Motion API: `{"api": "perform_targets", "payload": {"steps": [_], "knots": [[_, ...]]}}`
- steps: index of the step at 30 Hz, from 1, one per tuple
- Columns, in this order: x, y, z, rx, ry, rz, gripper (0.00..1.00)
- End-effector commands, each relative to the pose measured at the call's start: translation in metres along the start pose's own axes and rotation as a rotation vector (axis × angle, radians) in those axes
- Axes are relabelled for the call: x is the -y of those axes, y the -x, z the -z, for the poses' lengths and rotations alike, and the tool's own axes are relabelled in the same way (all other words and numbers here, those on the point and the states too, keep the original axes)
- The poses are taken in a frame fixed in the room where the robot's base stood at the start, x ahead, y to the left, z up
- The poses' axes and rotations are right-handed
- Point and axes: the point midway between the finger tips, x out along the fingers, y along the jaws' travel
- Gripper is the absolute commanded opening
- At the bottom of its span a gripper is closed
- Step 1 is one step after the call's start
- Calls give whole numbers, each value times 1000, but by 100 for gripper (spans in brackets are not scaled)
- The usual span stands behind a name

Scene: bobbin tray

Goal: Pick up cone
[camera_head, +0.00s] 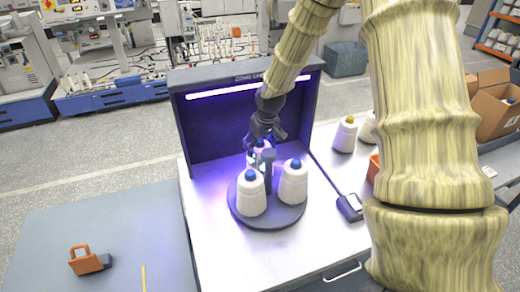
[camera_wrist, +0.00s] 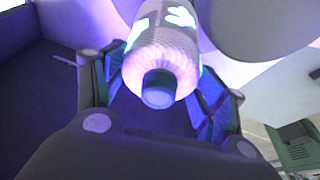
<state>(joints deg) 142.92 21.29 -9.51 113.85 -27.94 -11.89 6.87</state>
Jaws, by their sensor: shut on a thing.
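Several white yarn cones with blue tops stand on a round dark tray. In the head view one cone (camera_head: 251,195) is at the front left and another (camera_head: 293,183) at the right. A third cone (camera_head: 260,149) is at the back, partly hidden by my gripper (camera_head: 262,143). The dark tray (camera_head: 272,220) has a grey post (camera_head: 268,170) between the cones. In the wrist view my gripper (camera_wrist: 160,90) has its fingers on both sides of the back cone (camera_wrist: 162,60), shut on it near its blue top. I cannot tell whether its base touches the tray.
A dark booth (camera_head: 190,125) with a purple-lit lamp stands behind the tray. A white cone with a yellow top (camera_head: 345,134) stands on the right. A small black device (camera_head: 350,207) lies on the white table (camera_head: 225,255). An orange padlock-like object (camera_head: 84,261) lies at lower left.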

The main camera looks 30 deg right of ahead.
Motion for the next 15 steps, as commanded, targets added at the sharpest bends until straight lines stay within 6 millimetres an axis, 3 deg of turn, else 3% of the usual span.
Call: {"api": "perform_targets", "payload": {"steps": [8,15], "knots": [[0,32,10,-5,0,0,12],[0,75,22,-6,0,0,12]]}}
